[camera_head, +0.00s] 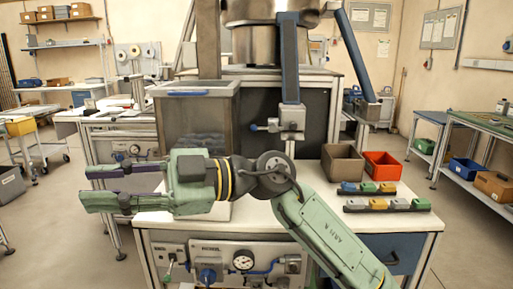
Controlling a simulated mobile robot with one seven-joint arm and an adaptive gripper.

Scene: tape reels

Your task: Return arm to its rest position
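My gripper (104,187) is at the left of the camera view, pointing left. Its two fingers are spread apart with nothing visible between them, so it is open and empty. My green arm (326,232) reaches in from the lower right and bends at a dark round joint in front of the workbench. The gripper and wrist are held in front of the left part of the white bench top (259,217), with the fingers reaching past its left edge. The wrist hides part of the bench.
Pneumatic panel (222,262) below. Open floor lies left.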

